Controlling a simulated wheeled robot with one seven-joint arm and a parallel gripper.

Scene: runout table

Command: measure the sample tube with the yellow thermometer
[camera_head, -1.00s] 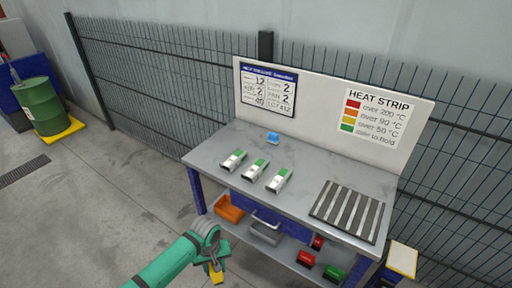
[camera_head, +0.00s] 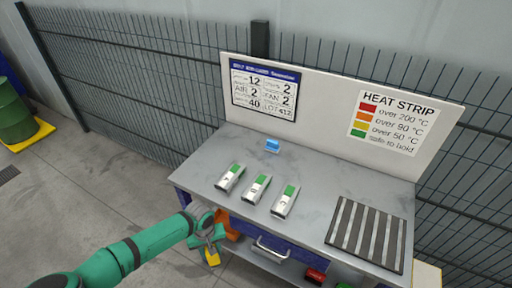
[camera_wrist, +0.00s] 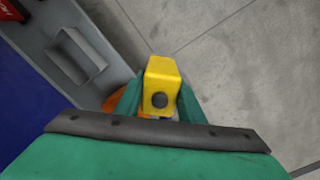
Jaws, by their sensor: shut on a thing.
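My gripper (camera_head: 209,246) is low in front of the table's left part, below the tabletop level. It is shut on the yellow thermometer (camera_head: 212,258), which hangs below it. In the wrist view the yellow thermometer (camera_wrist: 162,75) shows as a yellow block with a dark round spot between the green fingers. Three white pieces with green strips lie in a row on the tabletop: left (camera_head: 230,178), middle (camera_head: 256,189) and right (camera_head: 285,201). Each bears a small dark mark. I cannot tell whether one is the sample tube.
The grey table (camera_head: 330,185) has a small blue object (camera_head: 273,146) at the back and a striped rack (camera_head: 367,235) at right. A heat-strip chart (camera_head: 393,122) stands behind. An orange bin (camera_head: 231,224) and a red item (camera_head: 315,275) sit on the lower shelf.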

